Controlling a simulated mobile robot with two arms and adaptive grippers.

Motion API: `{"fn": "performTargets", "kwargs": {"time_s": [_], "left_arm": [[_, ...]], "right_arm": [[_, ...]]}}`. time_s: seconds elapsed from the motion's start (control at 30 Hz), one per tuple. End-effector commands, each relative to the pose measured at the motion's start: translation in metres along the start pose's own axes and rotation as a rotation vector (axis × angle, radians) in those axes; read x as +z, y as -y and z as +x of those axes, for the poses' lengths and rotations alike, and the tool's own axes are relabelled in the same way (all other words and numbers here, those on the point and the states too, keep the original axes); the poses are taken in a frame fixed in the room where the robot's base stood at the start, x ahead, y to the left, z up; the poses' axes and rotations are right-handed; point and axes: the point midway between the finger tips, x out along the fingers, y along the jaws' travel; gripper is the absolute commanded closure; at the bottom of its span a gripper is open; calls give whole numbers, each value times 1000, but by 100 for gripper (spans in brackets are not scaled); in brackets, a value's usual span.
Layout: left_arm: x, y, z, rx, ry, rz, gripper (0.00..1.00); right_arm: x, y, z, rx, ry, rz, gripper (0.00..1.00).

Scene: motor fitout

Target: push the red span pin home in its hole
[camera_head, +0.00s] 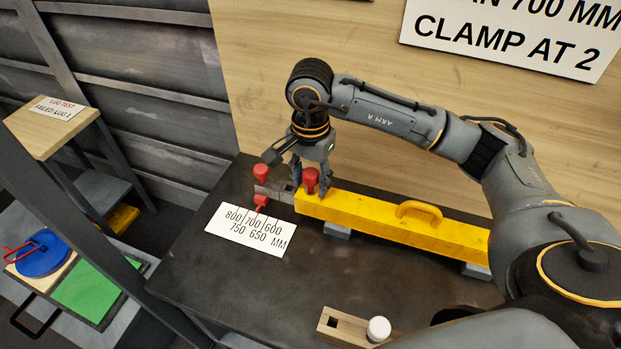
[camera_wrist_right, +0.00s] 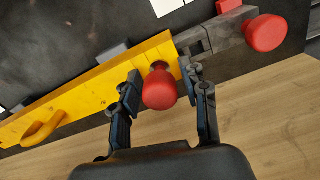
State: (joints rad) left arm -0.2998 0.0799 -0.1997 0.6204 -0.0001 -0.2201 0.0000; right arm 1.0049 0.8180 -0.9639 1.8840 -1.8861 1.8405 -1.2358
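A red span pin (camera_head: 311,176) with a round knob head stands in the yellow beam (camera_head: 395,226) near its left end. My right gripper (camera_head: 312,188) points down over it, one finger on each side. In the right wrist view, the pin's red head (camera_wrist_right: 160,91) lies between the two parted fingers (camera_wrist_right: 160,73), with a gap visible on at least one side. Part of its stem shows where it enters the beam; the hole is mostly hidden. A second red knob (camera_head: 261,171) stands on the grey inner bar (camera_head: 272,188). My left gripper is not in view.
A white scale card (camera_head: 250,230) marked 600 to 800 mm lies before the bar, with a small red pointer (camera_head: 261,201) above it. The beam has a yellow handle (camera_head: 418,211). A wooden block (camera_head: 345,325) and white knob (camera_head: 379,328) are at the front. The middle tabletop is clear.

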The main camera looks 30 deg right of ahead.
Motion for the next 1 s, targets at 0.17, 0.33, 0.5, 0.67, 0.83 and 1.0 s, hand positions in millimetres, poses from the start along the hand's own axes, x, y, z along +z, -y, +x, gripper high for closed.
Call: {"fn": "performTargets", "kwargs": {"time_s": [0.17, 0.33, 0.5, 0.67, 0.83, 1.0], "left_arm": [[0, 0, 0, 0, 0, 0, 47], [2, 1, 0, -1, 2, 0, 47], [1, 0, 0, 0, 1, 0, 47], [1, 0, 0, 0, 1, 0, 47], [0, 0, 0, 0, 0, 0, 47], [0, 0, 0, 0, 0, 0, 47]], "right_arm": [[0, 0, 0, 0, 0, 0, 45], [0, 0, -2, -1, 0, 0, 45], [-1, 1, -20, -4, -2, 1, 45], [0, 1, -55, -6, -3, -1, 45], [0, 1, -92, -5, -2, -1, 45], [-1, 1, -112, -3, -3, 0, 45]]}}
